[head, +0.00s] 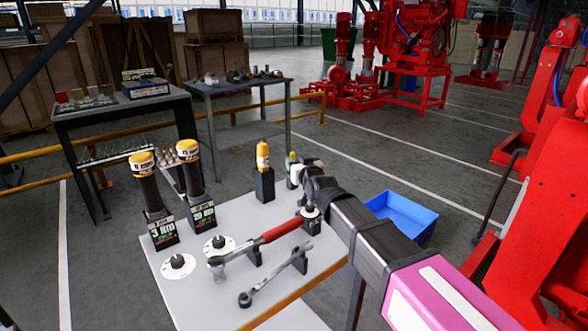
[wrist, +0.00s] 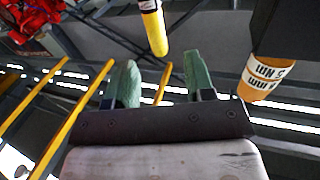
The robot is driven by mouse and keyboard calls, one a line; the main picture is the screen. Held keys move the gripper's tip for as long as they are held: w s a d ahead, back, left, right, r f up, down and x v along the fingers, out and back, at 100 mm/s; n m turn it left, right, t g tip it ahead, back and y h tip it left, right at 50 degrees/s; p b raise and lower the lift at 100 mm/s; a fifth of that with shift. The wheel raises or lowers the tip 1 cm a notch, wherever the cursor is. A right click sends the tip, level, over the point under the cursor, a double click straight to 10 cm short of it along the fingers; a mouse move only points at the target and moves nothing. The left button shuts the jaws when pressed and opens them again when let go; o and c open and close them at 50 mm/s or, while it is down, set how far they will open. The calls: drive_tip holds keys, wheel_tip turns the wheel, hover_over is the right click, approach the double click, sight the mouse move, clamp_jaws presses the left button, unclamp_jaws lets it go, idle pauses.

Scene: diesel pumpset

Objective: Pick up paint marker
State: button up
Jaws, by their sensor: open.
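The fingers do not touch the marker.
A red-handled wrench (head: 280,231) and a ratchet (head: 275,275) lie in front. A blue bin (head: 403,214) is on the floor at right.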

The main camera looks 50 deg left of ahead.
sight(293, 155)
drive_tip(key=x, duration=0.7)
drive_tip(key=shift+r, duration=0.1)
drive_tip(key=c, duration=0.9)
